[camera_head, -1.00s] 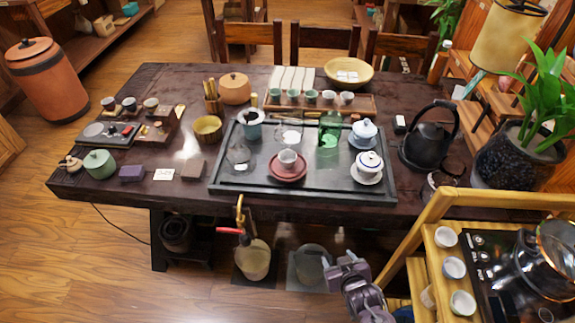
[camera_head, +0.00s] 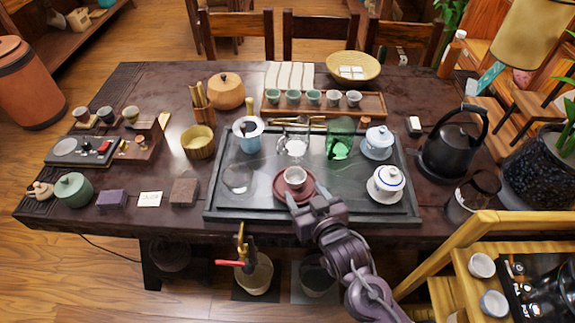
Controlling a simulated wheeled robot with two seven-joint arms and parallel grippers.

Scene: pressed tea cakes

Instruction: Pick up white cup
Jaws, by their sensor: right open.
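A small white cup (camera_head: 295,177) stands upright on a dark red saucer (camera_head: 281,190) near the front of the black tea tray (camera_head: 240,212). My right gripper (camera_head: 309,198) is open and empty, just in front of the cup and over the saucer's front edge. It hides part of the saucer. I cannot tell whether a finger touches the saucer. My left gripper is not in view.
A lidded white bowl (camera_head: 386,183) stands to the right on the tray. A glass pitcher (camera_head: 238,179) is on the left, and a green glass vessel (camera_head: 340,140) is behind. A black kettle (camera_head: 447,150) stands right of the tray. A wooden cart (camera_head: 470,290) is at front right.

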